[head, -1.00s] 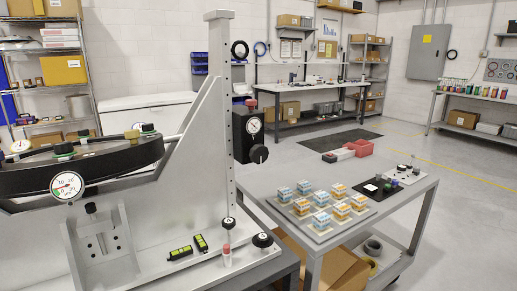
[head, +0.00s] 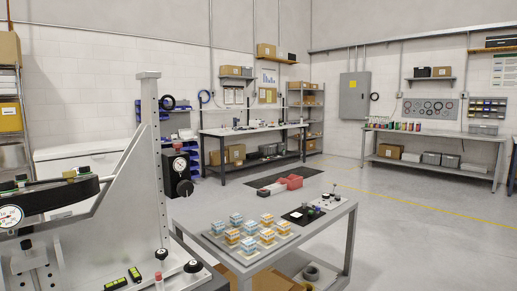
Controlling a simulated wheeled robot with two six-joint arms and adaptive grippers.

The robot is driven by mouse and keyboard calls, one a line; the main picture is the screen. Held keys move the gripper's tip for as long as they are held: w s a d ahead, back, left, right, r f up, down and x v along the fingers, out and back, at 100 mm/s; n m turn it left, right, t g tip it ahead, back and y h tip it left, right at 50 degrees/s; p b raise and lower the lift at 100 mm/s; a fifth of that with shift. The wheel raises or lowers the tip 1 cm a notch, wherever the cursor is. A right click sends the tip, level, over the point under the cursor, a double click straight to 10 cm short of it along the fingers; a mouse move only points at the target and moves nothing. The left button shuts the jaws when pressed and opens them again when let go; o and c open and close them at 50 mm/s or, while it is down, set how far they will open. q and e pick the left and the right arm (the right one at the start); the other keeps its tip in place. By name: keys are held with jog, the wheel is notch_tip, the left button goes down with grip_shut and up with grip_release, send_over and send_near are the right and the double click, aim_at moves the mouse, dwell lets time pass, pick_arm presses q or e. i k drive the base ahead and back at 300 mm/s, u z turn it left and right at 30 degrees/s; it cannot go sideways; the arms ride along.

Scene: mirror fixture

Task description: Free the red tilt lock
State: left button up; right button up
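The mirror fixture (head: 146,170) stands at the left, a pale metal frame with a tall drilled post and a slanted brace. A black curved body with a round dial gauge (head: 10,216) is cut off by the left edge. A small red-capped pin (head: 159,278) stands upright on the fixture base, beside two black knobs (head: 193,266). A black block with a dial (head: 178,165) beside the post has a small red top (head: 178,147). I cannot tell which red part is the tilt lock. Neither gripper shows.
A grey cart (head: 337,215) at the centre bears a tray of several small blue and orange blocks (head: 267,235). Two green-and-black levels (head: 116,284) lie on the fixture base. Workbenches line the back wall. The floor (head: 420,240) at the right is clear.

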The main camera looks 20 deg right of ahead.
aim_at(177, 145)
jog(key=z, duration=0.5)
jog(key=i, duration=1.15)
jog(key=u, duration=0.55)
